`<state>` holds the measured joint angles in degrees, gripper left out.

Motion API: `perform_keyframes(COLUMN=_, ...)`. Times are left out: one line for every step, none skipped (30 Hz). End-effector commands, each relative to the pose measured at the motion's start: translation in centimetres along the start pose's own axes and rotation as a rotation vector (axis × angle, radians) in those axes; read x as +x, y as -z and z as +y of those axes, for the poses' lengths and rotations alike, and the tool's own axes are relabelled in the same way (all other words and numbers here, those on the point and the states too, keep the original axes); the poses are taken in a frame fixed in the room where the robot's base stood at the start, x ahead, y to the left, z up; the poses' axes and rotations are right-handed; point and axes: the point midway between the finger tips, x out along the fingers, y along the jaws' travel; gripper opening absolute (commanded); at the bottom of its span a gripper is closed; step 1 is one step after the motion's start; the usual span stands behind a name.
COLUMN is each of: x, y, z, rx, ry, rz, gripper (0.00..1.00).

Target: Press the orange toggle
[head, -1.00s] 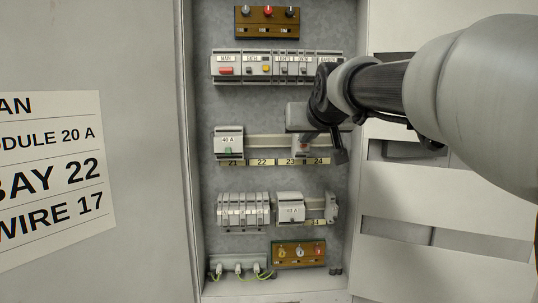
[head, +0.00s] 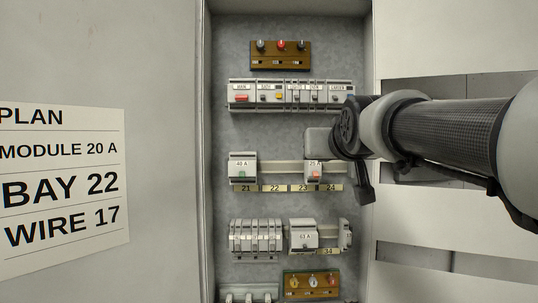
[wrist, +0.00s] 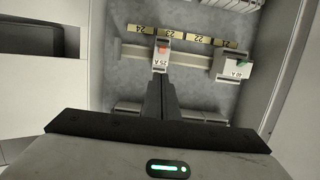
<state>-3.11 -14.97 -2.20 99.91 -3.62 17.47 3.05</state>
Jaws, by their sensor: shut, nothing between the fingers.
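The orange toggle (head: 315,175) is on the front of a narrow white module marked 25 A (head: 314,165), on the middle rail above the labels 23 and 24. In the wrist view the orange toggle (wrist: 163,47) shows just beyond the fingertips, on the 25 A module (wrist: 160,63). My gripper (wrist: 161,80) is shut and empty, its fingers pointing at this module. They overlap its lower edge in the picture; I cannot tell whether they touch it. In the head view the hand is above and right of the module, and the fingertips are not clear.
A 40 A module (head: 242,166) with a green toggle sits at the left of the same rail. A row of modules (head: 290,95) is above, and a 63 A module (head: 303,236) below. Cabinet walls flank the panel. A sign (head: 62,180) reads BAY 22, WIRE 17.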

Motion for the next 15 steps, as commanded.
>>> perform_keyframes(x=-1.1, y=-0.7, z=0.0, rx=0.000, ry=0.000, rz=0.001, gripper=0.00)
perform_keyframes(x=-1.7, y=-0.9, z=0.0, rx=0.000, ry=0.000, rz=0.001, gripper=0.00)
perform_keyframes(x=-2.4, y=-1.2, z=0.0, rx=0.000, ry=0.000, rz=0.001, gripper=0.00)
perform_keyframes(x=-2.9, y=-1.5, z=0.0, rx=0.001, ry=0.000, rz=0.001, gripper=0.00)
perform_keyframes(x=-3.3, y=-1.7, z=0.0, rx=0.001, ry=0.000, rz=0.001, gripper=0.00)
perform_keyframes(x=-3.8, y=-2.0, z=0.0, rx=0.001, ry=0.000, rz=0.001, gripper=0.00)
perform_keyframes(x=-4.1, y=-2.1, z=0.0, rx=0.001, ry=0.000, rz=0.001, gripper=0.00)
perform_keyframes(x=-4.4, y=-2.3, z=0.0, rx=0.001, ry=0.000, rz=0.001, gripper=0.00)
perform_keyframes(x=-4.7, y=-2.5, z=0.0, rx=0.001, ry=0.000, rz=0.000, gripper=0.00)
perform_keyframes(x=-4.9, y=-2.6, z=0.0, rx=0.001, ry=0.000, rz=-0.001, gripper=0.00)
perform_keyframes(x=-5.1, y=-2.7, z=0.0, rx=0.001, ry=0.000, rz=-0.001, gripper=0.00)
perform_keyframes(x=-5.2, y=-2.7, z=0.0, rx=0.001, ry=0.000, rz=-0.001, gripper=0.00)
perform_keyframes(x=-5.3, y=-2.8, z=0.0, rx=0.001, ry=0.000, rz=-0.001, gripper=0.00)
perform_keyframes(x=-5.4, y=-2.8, z=0.0, rx=0.001, ry=0.000, rz=-0.001, gripper=0.00)
perform_keyframes(x=-5.4, y=-2.8, z=0.0, rx=0.001, ry=0.000, rz=-0.001, gripper=0.00)
